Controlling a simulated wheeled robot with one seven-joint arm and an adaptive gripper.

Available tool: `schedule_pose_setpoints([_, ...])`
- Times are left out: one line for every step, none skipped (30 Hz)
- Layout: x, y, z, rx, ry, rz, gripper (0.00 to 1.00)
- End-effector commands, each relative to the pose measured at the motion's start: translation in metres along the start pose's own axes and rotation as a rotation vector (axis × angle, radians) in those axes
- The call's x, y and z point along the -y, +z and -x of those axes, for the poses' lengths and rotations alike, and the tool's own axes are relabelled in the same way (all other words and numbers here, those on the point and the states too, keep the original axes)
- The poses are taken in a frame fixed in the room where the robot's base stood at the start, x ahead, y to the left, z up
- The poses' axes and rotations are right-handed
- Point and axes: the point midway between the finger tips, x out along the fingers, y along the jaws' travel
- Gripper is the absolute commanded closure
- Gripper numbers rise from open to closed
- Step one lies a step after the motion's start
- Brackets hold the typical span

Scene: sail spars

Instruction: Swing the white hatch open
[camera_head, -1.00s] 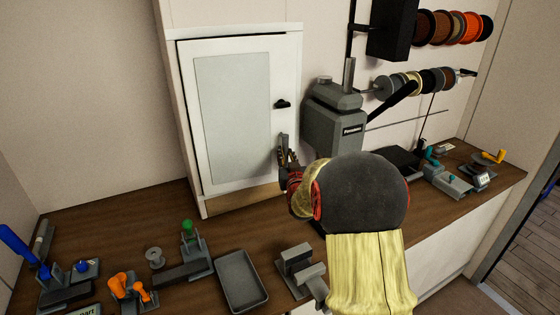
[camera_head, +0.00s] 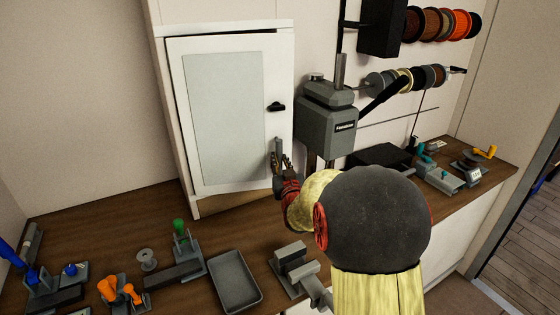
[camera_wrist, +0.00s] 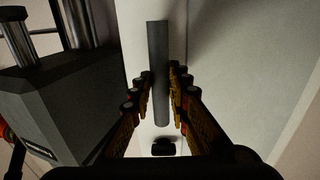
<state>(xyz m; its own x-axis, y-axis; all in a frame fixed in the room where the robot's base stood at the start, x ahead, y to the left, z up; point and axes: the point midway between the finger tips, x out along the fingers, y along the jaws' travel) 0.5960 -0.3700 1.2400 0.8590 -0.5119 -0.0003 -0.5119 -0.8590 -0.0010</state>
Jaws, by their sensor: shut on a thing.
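The white hatch (camera_head: 276,62) with a pale grey panel (camera_head: 225,110) is the front of a tall white cabinet on the bench. It looks slightly ajar, with a brown strip showing below its lower edge. A grey upright bar handle (camera_head: 278,147) sits low on its right side. It also shows in the wrist view (camera_wrist: 158,60), between my finger pads. My gripper (camera_head: 281,163) is shut on the handle; in the wrist view my gripper (camera_wrist: 160,95) has a finger on each side of the bar. A small black latch knob (camera_head: 276,106) sits above the handle.
A grey machine (camera_head: 327,118) stands close to the right of the hatch. A grey tray (camera_head: 235,282), a green-topped tool (camera_head: 181,230) and orange-handled parts (camera_head: 118,290) lie on the brown bench in front. Spools (camera_head: 440,24) hang on the wall at upper right.

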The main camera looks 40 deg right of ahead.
Motion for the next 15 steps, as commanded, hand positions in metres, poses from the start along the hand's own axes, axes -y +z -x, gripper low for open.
schedule_pose_setpoints([0.003,0.002,0.006,0.001,-0.004,0.001,1.0])
schedule_pose_setpoints([0.004,0.002,0.009,0.0,-0.004,0.001,1.0])
schedule_pose_setpoints([0.005,0.002,0.013,0.001,-0.004,0.001,1.0])
schedule_pose_setpoints([0.006,0.002,0.015,0.001,-0.004,0.001,1.0])
schedule_pose_setpoints([0.007,0.002,0.018,0.0,-0.005,0.001,1.0])
schedule_pose_setpoints([0.008,0.002,0.022,0.0,-0.005,0.001,1.0])
schedule_pose_setpoints([0.009,0.002,0.025,0.001,-0.005,0.001,1.0])
schedule_pose_setpoints([0.01,0.002,0.028,0.001,-0.006,0.001,1.0])
schedule_pose_setpoints([0.011,0.002,0.032,0.0,-0.006,0.001,1.0])
schedule_pose_setpoints([0.012,0.002,0.035,0.001,-0.007,0.001,1.0])
schedule_pose_setpoints([0.013,0.002,0.037,0.0,-0.007,0.001,1.0])
schedule_pose_setpoints([0.013,0.002,0.042,0.0,-0.007,0.001,1.0])
schedule_pose_setpoints([0.014,0.002,0.044,0.001,-0.007,0.001,1.0])
schedule_pose_setpoints([0.015,0.002,0.047,0.001,-0.007,0.001,1.0])
schedule_pose_setpoints([0.016,0.001,0.05,0.001,-0.006,0.001,1.0])
